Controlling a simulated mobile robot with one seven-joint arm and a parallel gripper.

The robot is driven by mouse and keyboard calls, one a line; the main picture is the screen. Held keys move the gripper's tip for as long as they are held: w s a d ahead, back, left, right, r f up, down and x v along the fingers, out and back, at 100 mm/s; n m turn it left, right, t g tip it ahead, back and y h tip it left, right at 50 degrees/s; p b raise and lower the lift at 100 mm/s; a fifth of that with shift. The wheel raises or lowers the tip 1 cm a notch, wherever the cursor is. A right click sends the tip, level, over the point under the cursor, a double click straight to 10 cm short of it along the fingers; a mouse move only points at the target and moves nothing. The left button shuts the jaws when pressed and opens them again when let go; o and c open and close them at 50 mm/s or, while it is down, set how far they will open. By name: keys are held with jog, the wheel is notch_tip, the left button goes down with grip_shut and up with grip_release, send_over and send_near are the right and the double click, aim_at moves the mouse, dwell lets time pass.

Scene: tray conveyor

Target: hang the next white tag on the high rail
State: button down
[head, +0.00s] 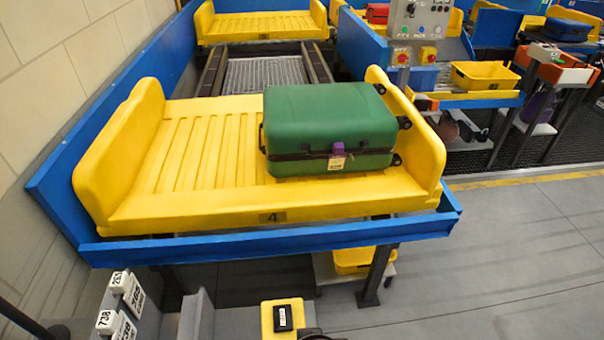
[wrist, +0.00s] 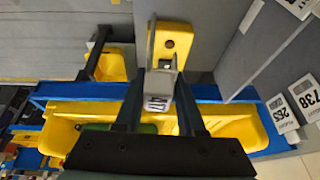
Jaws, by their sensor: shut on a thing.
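In the wrist view my gripper (wrist: 159,92) is shut on a white tag (wrist: 157,104) with dark digits, seen between its two dark fingers. A yellow block (wrist: 172,38) with a round hole lies just beyond the fingertips. I cannot tell whether the held tag touches it. Other white tags with printed numbers hang beside grey panels at the lower left of the head view (head: 128,290), and in the wrist view at the right (wrist: 280,113). I cannot tell which edge is the high rail. My gripper does not show clearly in the head view.
A yellow tray (head: 190,205) marked 4 sits in a blue conveyor frame (head: 270,243). A green suitcase (head: 325,115) with a purple-and-white label lies on it. A yellow block with a black box (head: 283,318) stands at the bottom. Grey floor at the right is clear.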

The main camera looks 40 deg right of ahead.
jog(key=shift+r+p, duration=3.2)
jog(key=shift+p, duration=0.5)
jog(key=shift+f, duration=0.1)
